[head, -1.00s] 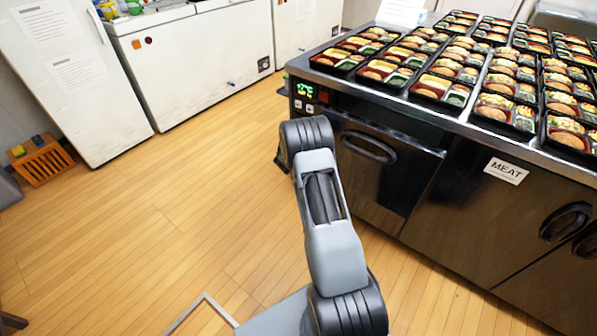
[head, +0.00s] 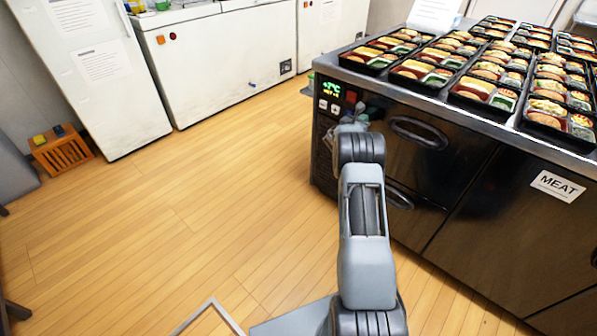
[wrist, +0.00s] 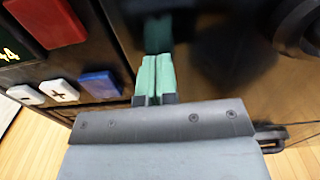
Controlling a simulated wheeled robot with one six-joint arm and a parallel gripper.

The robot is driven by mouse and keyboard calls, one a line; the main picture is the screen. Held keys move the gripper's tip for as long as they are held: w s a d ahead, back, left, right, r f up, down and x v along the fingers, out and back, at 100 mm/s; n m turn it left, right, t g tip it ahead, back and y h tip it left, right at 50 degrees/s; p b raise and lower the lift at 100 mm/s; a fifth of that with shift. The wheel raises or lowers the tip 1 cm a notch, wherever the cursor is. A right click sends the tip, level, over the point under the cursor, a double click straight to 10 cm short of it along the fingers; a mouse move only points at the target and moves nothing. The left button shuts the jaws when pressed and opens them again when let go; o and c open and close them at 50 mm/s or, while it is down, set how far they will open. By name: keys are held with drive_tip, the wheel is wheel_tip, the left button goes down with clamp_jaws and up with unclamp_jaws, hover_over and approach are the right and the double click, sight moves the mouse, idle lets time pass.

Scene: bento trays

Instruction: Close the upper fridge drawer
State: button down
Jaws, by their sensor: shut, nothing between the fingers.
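The upper fridge drawer has a glossy dark front with a black oval handle (head: 418,132), below the steel counter top in the head view. Its front looks flush with the cabinet face. In the wrist view its dark front (wrist: 215,75) fills the upper right, with part of the handle (wrist: 300,25) at the right edge. My gripper's green fingertips (wrist: 153,78) are shut together and empty, pointing at the drawer front left of the handle. Their reflection shows just beyond the tips; I cannot tell whether they touch. In the head view my arm largely hides the gripper.
A control panel with a green display (head: 331,90) is left of the drawer. The lower drawer handle (head: 398,197) is partly behind my arm. Bento trays (head: 420,75) cover the counter. White chest freezers (head: 215,65) stand at the back left.

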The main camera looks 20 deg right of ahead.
drive_tip(key=shift+s+d+r, duration=0.15)
drive_tip(key=shift+d+r, duration=0.15)
drive_tip(key=shift+d, duration=0.1)
drive_tip(key=shift+a, duration=0.15)
